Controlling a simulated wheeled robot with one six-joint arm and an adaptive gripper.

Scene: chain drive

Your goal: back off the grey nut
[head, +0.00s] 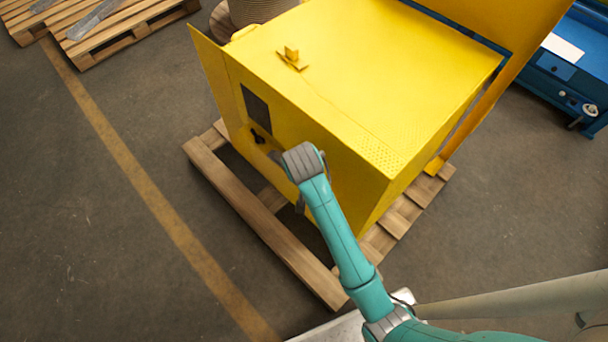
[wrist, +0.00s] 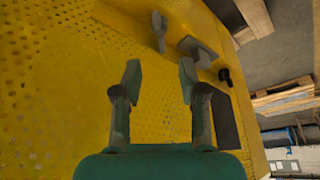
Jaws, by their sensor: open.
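The yellow machine housing (head: 300,110) stands on a wooden pallet, and its perforated yellow face (wrist: 50,80) fills much of the wrist view. Two small grey parts show on that side in the wrist view: a slim upright one (wrist: 159,30) and a blockier one (wrist: 196,50). I cannot tell which, if either, is the grey nut. My gripper (wrist: 160,75) is open, with nothing between its fingers. The grey parts lie beyond its fingertips, above and to the right in the picture. In the head view my arm largely hides the gripper and these parts.
A black knob (wrist: 225,76) and a dark panel (wrist: 224,120) are on the housing, right of my fingers. The pallet (head: 260,225) sticks out below the housing. A blue machine (head: 560,75) stands at right. Open floor (head: 90,220) lies at left.

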